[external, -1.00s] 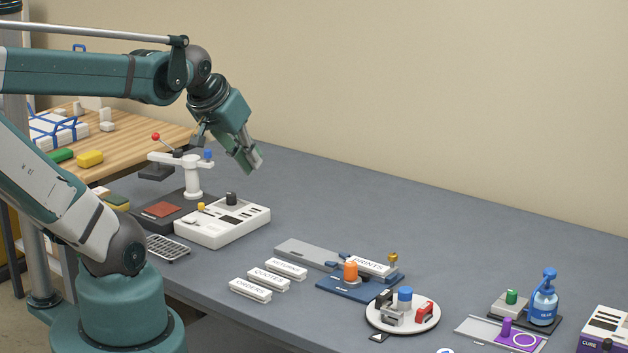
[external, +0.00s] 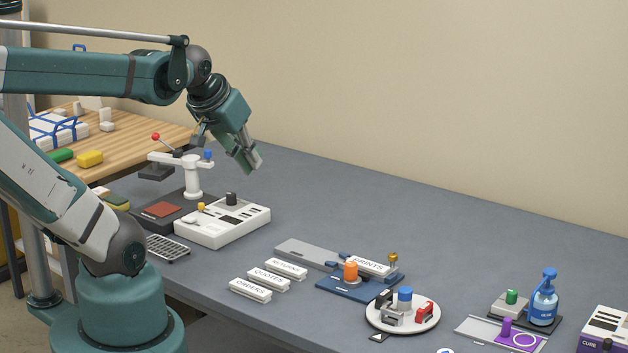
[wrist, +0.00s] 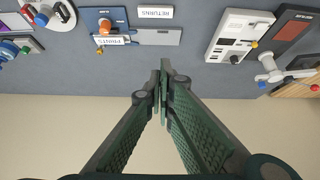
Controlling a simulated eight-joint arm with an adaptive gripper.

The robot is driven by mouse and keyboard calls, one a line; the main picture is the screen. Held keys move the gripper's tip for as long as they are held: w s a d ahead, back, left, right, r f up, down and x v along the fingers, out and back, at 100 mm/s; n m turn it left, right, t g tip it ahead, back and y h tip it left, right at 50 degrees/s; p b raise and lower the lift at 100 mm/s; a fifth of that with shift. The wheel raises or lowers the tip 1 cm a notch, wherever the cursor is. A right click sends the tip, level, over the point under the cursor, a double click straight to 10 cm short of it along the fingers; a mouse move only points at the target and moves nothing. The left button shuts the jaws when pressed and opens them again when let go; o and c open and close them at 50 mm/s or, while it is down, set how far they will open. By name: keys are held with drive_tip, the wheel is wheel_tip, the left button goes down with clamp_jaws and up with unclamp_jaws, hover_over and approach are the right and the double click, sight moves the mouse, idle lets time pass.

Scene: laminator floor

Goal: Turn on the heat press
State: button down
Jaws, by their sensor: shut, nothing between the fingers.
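The heat press stands at the left of the grey table. It has a white post and arm (external: 193,178) with a red-knobbed lever (external: 156,137) and a blue knob (external: 208,155), over a dark base with a reddish pad (external: 162,210). A white control box (external: 225,222) beside it carries a black knob (external: 231,198), a yellow switch (external: 201,206) and dark slots. The box also shows upside down in the wrist view (wrist: 237,36). My gripper (external: 250,168) is shut and empty, in the air behind and above the box, touching nothing. It also shows in the wrist view (wrist: 162,75).
A wire rack (external: 168,248) lies in front of the control box. White label blocks (external: 268,280), a blue fixture (external: 345,288), a round white turntable (external: 402,325) and a blue bottle (external: 544,303) stand to the right. The table's back strip is clear.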

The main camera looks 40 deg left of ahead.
drive_tip(key=shift+w+a, duration=0.1)
drive_tip(key=w+a+f+n+g+y, duration=0.2)
drive_tip(key=w+a+f+n, duration=0.1)
drive_tip(key=a+n, duration=0.3)
drive_tip(key=w+a+f+n+g+y, duration=0.2)
drive_tip(key=a+n, duration=0.4)
drive_tip(key=a, duration=0.4)
drive_tip(key=w+a+f+n+g+y+p, duration=0.1)
drive_tip(key=w+a+f+n+g+y, duration=0.2)
drive_tip(key=w+a+f+n, duration=0.2)
drive_tip(key=a+n, duration=0.1)
drive_tip(key=a, duration=0.2)
drive_tip(key=shift+a+f, duration=0.2)
drive_tip(key=shift+a, duration=0.1)
idle(0.4)
drive_tip(key=shift+f, duration=0.1)
drive_tip(key=b, duration=0.2)
hover_over(189, 220)
drive_tip(key=w, duration=0.1)
drive_tip(key=f, duration=0.8)
drive_tip(key=shift+w+a, duration=0.15)
drive_tip(key=shift+w, duration=0.05)
drive_tip(key=shift+d+f, duration=0.2)
drive_tip(key=shift+f, duration=0.65)
drive_tip(key=shift+d+f, duration=0.1)
drive_tip(key=shift+f, duration=0.9)
